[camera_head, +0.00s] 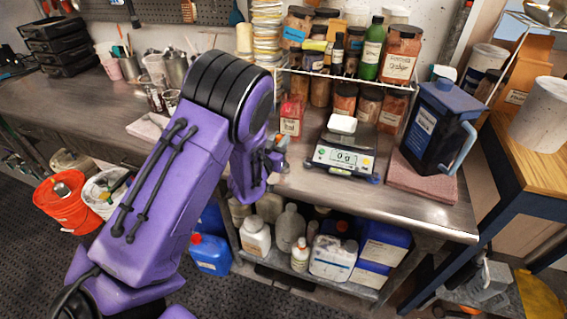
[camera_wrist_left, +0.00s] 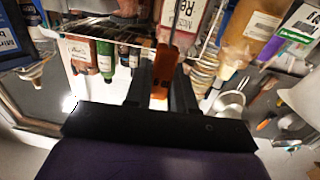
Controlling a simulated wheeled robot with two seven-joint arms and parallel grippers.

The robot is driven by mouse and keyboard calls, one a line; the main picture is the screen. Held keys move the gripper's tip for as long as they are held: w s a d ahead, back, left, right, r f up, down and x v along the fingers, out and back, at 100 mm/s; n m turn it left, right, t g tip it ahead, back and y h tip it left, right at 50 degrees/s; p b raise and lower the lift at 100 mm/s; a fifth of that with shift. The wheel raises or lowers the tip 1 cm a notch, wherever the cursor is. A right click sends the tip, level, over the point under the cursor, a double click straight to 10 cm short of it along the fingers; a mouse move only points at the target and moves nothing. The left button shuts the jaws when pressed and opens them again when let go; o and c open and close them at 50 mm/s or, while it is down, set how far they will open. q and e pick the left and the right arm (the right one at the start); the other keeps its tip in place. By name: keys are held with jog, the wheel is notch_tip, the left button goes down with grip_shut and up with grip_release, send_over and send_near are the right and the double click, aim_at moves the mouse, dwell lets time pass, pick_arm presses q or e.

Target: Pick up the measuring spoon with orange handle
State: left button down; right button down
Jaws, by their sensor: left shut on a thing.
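The measuring spoon's orange handle (camera_wrist_left: 161,68) stands between the two dark fingers of my left gripper (camera_wrist_left: 161,92) in the left wrist view. The gripper is shut on it. The spoon's bowl cannot be made out. In the head view my left gripper (camera_head: 274,158) is over the steel bench, left of the scale, partly hidden by my own purple arm. Only a small orange bit shows at its fingers there. My right gripper is in neither view.
A digital scale (camera_head: 342,156) with a white block on it stands right of the gripper. A red packet (camera_head: 291,117) is close behind it. Jars (camera_head: 399,55) fill the rack, and a blue jug (camera_head: 434,124) stands at right. The bench front (camera_head: 400,203) is clear.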

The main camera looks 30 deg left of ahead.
pick_arm(q)
jog(key=shift+r, duration=0.1)
notch_tip(320, 180, up, 4)
jog(key=p, duration=0.3)
jog(key=shift+p, duration=0.3)
jog(key=s+d+r+p, duration=0.5)
jog(key=s+r+p, duration=0.3)
jog(key=s, duration=0.5)
jog(key=shift+r, duration=0.35)
jog(key=shift+d, duration=0.15)
dwell(1.0)
